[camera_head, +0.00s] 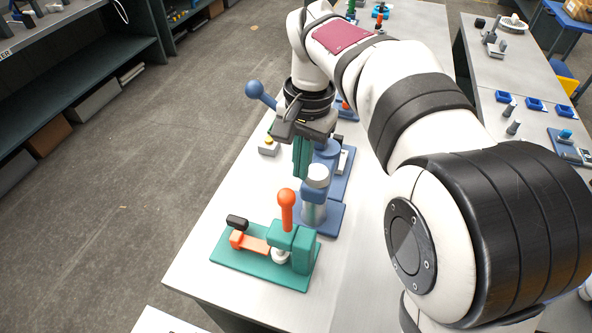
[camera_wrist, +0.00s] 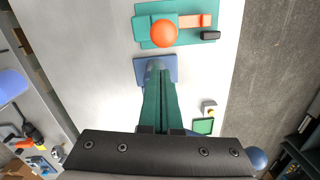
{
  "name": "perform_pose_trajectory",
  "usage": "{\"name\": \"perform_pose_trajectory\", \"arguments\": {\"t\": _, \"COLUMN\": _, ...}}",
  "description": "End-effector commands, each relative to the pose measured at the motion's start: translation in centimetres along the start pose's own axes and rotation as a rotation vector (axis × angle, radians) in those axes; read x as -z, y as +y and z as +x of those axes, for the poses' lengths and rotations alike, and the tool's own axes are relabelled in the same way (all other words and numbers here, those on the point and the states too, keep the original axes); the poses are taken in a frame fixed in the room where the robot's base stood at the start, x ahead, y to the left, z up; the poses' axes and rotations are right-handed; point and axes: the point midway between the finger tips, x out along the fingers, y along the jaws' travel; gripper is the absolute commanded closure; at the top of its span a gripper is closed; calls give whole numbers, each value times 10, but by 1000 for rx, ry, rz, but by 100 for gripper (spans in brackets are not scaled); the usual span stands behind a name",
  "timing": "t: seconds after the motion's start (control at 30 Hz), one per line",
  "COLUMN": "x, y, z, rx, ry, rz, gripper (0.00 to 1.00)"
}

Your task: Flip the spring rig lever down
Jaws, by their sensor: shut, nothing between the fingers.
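A blue rig stands on a blue base (camera_head: 328,222) on the bench, with a pale-capped clear cylinder (camera_head: 314,208) at its near end. A lever with a blue ball (camera_head: 254,89) sticks up to the left behind my gripper; its lower end is hidden, so I cannot tell what it joins. The ball also shows in the wrist view (camera_wrist: 257,158). Nearer stands a green fixture (camera_head: 262,262) with an upright orange-knobbed lever (camera_head: 286,208). My gripper (camera_head: 302,175) has green fingers, shut and empty, pointing down beside the blue rig. In the wrist view the fingers partly cover the blue base (camera_wrist: 142,71).
A small box with a yellow button (camera_head: 268,146) sits at the bench's left edge. A black block (camera_head: 237,221) lies on the green fixture. My arm covers much of the bench's right side. Another bench (camera_head: 500,75) with blue bins stands at the right.

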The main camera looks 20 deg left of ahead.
Motion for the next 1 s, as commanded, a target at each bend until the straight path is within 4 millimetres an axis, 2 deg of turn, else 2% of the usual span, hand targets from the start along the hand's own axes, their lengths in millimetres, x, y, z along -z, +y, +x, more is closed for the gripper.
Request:
{"name": "perform_pose_trajectory", "arguments": {"t": 0.2, "x": -18, "y": 0, "z": 4, "rx": 0, "ry": 0, "rz": 0, "gripper": 100}}
{"name": "perform_pose_trajectory", "arguments": {"t": 0.6, "x": -20, "y": 0, "z": 4, "rx": 1, "ry": 5, "rz": -1, "gripper": 100}}
{"name": "perform_pose_trajectory", "arguments": {"t": 1.0, "x": -30, "y": 2, "z": 3, "rx": 13, "ry": 76, "rz": -4, "gripper": 100}}
